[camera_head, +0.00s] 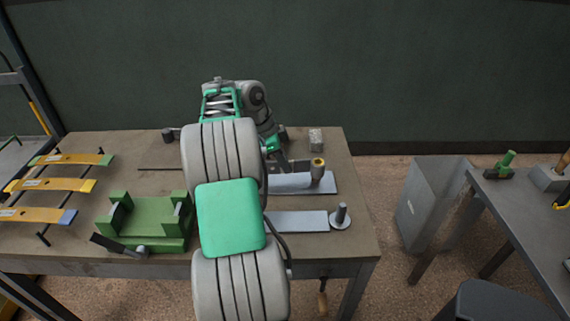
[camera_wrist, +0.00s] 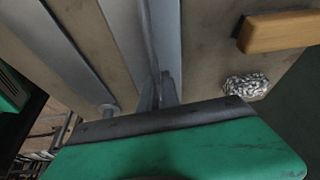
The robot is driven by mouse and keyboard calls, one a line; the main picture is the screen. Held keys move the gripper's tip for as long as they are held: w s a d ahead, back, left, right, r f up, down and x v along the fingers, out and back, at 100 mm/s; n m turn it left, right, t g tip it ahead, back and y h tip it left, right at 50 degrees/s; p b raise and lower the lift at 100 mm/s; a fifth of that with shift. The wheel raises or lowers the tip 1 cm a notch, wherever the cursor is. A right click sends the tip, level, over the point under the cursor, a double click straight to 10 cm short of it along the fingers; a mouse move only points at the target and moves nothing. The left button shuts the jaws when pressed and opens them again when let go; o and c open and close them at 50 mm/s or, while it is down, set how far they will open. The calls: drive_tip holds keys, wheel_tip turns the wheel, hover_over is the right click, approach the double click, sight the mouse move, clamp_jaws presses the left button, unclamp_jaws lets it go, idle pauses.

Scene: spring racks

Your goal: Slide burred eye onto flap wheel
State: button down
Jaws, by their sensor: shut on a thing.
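My gripper (camera_head: 286,166) is shut on a narrow grey strip, which looks like a spring leaf; it shows between the fingers (camera_wrist: 160,92) in the wrist view (camera_wrist: 167,35). I cannot make out its burred eye. In the head view, an upright tan-topped cylinder (camera_head: 318,166), probably the flap wheel, stands at the right end of a blue-grey plate (camera_head: 327,186), just right of my gripper. I cannot tell whether the strip touches it. My arm hides part of the bench in the head view.
A second plate (camera_head: 298,222) and a grey post on a round base (camera_head: 341,217) are nearer the front edge. A green vise-like fixture (camera_head: 145,222) stands left of my arm. Colour-ended leaves (camera_head: 50,185) lie farther left. A speckled grey block (camera_head: 316,138) sits at the back.

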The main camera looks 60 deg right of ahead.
drive_tip(key=shift+f+b, duration=1.2)
drive_tip(key=shift+f, duration=0.05)
drive_tip(key=c, duration=1.5)
unclamp_jaws()
drive_tip(key=shift+f, duration=0.2)
drive_tip(key=p+v, duration=0.3)
drive_tip(key=v, duration=0.5)
drive_tip(key=shift+r, duration=0.1)
